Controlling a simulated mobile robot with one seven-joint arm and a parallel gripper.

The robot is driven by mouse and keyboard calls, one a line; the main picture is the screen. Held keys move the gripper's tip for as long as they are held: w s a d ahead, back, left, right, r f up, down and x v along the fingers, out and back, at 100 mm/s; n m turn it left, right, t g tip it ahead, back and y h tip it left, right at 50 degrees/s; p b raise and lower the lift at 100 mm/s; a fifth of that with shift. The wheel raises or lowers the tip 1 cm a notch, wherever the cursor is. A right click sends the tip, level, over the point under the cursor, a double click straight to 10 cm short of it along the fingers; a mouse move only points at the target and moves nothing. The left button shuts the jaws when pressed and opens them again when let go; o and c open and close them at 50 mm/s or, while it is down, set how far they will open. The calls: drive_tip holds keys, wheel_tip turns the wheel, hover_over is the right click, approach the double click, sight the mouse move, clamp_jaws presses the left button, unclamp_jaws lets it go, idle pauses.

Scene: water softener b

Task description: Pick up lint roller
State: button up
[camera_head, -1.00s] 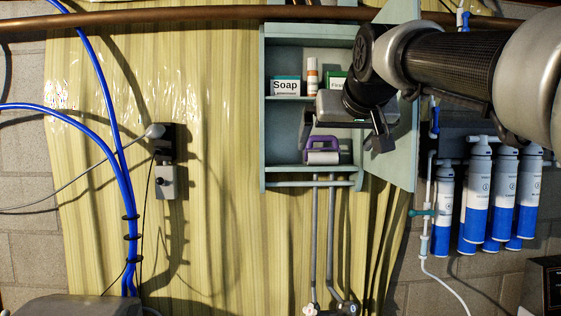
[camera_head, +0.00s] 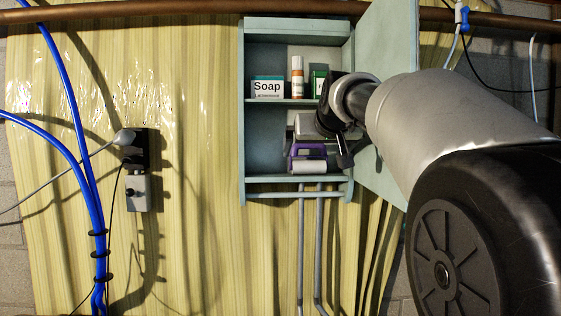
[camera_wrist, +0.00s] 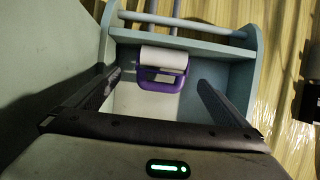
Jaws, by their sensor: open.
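The lint roller, with a white roll and purple handle (camera_head: 307,157), lies on the lower shelf of the pale blue wall cabinet (camera_head: 243,150). In the wrist view the lint roller (camera_wrist: 163,69) is upper centre, ahead of and between my two fingers. My gripper (camera_wrist: 157,88) is open and empty, its fingers spread to either side. In the head view my gripper (camera_head: 318,148) is at the cabinet's lower opening, close to the roller. Its far finger is largely hidden there, and whether anything touches cannot be told.
The open cabinet door (camera_head: 385,100) is on the right, behind my arm. A rail (camera_head: 295,193) runs below the shelf.

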sight(297, 166)
drive_tip(key=p+x, duration=0.1)
drive_tip(key=x, duration=0.7)
drive_tip(key=shift+a+f, duration=0.15)
drive_tip(key=c, duration=0.9)
drive_tip(key=shift+c, duration=0.9)
drive_tip(key=shift+s, duration=0.1)
